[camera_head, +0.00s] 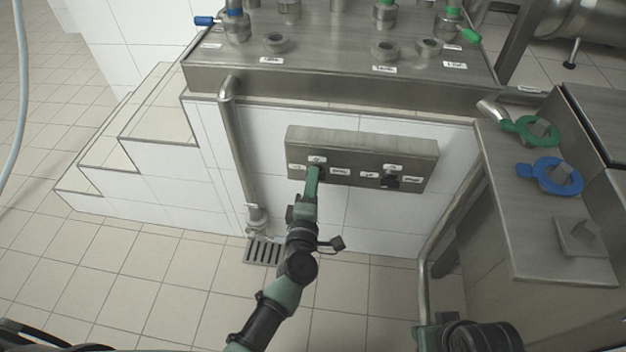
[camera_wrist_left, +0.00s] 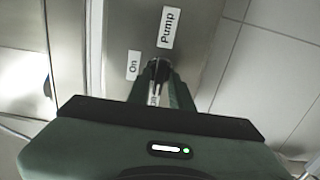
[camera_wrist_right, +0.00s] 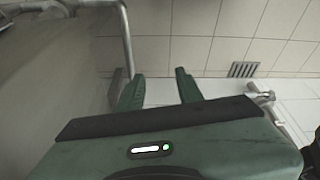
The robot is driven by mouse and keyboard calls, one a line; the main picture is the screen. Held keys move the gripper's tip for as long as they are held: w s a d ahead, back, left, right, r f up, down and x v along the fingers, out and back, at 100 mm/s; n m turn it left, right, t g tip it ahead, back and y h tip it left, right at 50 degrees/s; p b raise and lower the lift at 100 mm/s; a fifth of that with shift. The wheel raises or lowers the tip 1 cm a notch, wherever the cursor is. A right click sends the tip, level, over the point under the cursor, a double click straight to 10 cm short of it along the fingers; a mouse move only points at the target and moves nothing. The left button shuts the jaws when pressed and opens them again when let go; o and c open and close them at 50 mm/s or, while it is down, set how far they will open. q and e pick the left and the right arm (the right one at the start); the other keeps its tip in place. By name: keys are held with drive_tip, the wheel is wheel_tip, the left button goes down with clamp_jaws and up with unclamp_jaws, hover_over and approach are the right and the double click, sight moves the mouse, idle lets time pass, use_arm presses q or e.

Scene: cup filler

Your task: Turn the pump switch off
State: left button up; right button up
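The pump switch is a small dark knob (camera_wrist_left: 158,69) on a grey metal panel (camera_head: 410,157), at the panel's left end in the head view. A "Pump" label (camera_wrist_left: 168,27) and an "On" label (camera_wrist_left: 133,65) sit by it in the left wrist view. A third label is partly hidden between the fingers. My left gripper (camera_head: 313,176) reaches the panel, its fingers close together on both sides of the knob. The fingers hide much of the knob, so I cannot tell which way it points. My right gripper (camera_wrist_right: 158,80) is open and empty, away from the panel.
A second black knob (camera_head: 390,181) is on the panel's right side. A metal pipe (camera_head: 235,150) runs down left of the panel to a floor drain (camera_head: 264,252). A steel cabinet with green (camera_head: 540,131) and blue (camera_head: 558,176) rings stands at right. Tiled steps (camera_head: 140,125) are at left.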

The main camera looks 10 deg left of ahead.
use_arm(q)
drive_tip(key=shift+o, duration=0.3)
